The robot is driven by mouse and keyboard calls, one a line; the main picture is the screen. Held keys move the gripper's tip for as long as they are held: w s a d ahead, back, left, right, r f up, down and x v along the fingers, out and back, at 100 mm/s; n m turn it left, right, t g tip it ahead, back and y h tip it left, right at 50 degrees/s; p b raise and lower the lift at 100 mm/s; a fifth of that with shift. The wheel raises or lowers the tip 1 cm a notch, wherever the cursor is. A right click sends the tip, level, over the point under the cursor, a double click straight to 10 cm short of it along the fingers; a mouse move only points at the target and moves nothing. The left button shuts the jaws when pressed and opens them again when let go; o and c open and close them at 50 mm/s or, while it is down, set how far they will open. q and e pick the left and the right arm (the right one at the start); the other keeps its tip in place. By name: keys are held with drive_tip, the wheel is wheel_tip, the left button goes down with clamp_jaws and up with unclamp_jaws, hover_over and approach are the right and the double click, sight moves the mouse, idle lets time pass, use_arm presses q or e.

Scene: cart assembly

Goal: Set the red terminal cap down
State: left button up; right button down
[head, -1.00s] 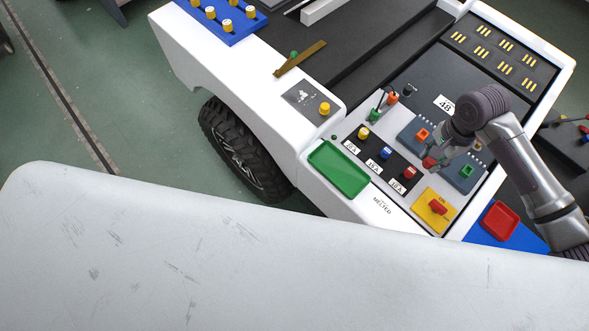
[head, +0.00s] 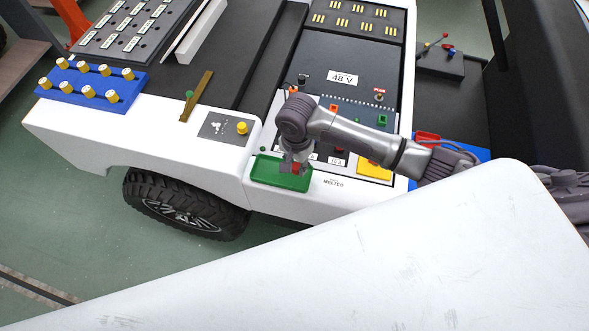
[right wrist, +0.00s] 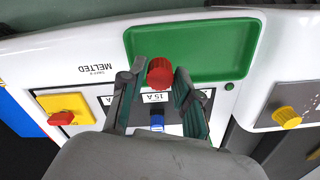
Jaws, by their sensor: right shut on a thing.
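The red terminal cap (right wrist: 160,72) is a round cap with a ridged rim, between the fingertips of my right gripper (right wrist: 158,88). In the head view my right gripper (head: 295,163) is over the green tray (head: 262,181), and a bit of red shows at its tips. The green tray (right wrist: 190,28) also shows in the right wrist view. There the cap overlaps its near edge. I cannot tell how high the cap is above the tray. The tray looks empty where it shows. My left gripper is not in view.
A yellow plate with a red knob (right wrist: 62,118) and a blue knob (right wrist: 157,121) are near the gripper. A grey plate with a yellow knob (head: 241,128) and a blue rack of yellow caps (head: 90,84) stand further left.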

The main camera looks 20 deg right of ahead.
sight(295, 168)
drive_tip(key=shift+a+f, duration=0.1)
drive_tip(key=shift+f, duration=2.05)
drive_tip(key=shift+f, duration=0.15)
drive_tip(key=c, duration=1.1)
unclamp_jaws()
wheel_tip(295, 168, up, 12)
drive_tip(key=shift+r, duration=0.2)
